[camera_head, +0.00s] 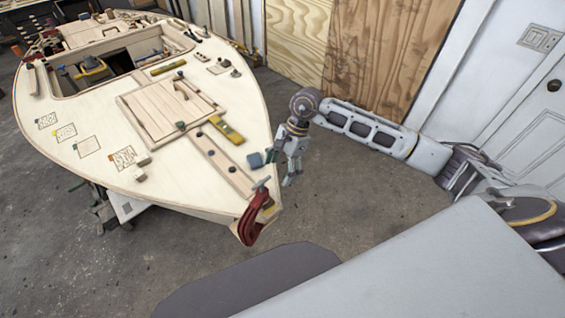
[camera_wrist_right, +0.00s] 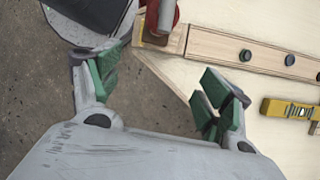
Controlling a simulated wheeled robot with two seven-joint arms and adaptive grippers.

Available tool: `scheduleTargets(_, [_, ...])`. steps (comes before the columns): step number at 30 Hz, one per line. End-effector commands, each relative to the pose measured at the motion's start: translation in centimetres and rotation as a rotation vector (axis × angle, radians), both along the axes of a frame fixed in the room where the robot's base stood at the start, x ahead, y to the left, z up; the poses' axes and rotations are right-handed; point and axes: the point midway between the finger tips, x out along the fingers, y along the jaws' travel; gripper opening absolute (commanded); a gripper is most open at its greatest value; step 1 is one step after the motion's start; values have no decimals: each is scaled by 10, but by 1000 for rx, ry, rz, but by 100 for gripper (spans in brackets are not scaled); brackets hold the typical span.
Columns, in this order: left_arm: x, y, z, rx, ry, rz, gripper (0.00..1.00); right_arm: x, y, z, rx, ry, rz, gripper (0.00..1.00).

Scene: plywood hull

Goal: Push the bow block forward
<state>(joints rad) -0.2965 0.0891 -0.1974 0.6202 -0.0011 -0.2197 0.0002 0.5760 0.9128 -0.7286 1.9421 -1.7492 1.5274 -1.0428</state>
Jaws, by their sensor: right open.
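The pale wooden hull (camera_head: 80,165) points its bow toward me in the head view. At the bow tip is a small wooden block (camera_head: 271,211), partly hidden by a red clamp (camera_head: 251,218); I take it for the bow block. In the right wrist view the block (camera_wrist_right: 172,42) sits at the end of a long plank, beside the red clamp (camera_wrist_right: 167,14). My right gripper (camera_head: 287,170) hangs open and empty just right of the bow, apart from the block. Its green-padded fingers (camera_wrist_right: 160,85) are spread in the wrist view. My left gripper is out of view.
A plank with dark knobs (camera_head: 220,160) runs along the foredeck. Plywood sheets (camera_head: 350,45) lean at the back wall. The concrete floor (camera_head: 330,210) right of the bow is clear.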

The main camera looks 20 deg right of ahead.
Motion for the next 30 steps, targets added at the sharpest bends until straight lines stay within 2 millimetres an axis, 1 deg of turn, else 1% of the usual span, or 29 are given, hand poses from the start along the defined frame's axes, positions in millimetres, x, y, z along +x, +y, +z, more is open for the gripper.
scheduleTargets(8, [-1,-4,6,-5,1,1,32,-4,13,-31,0,3,0,79])
scheduleTargets(17, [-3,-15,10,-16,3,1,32,-7,27,-64,1,3,0,79])
scheduleTargets(24, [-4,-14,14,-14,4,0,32,-9,36,-89,0,3,-1,79])
scheduleTargets(30, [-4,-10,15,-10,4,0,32,-10,41,-101,0,1,0,79])
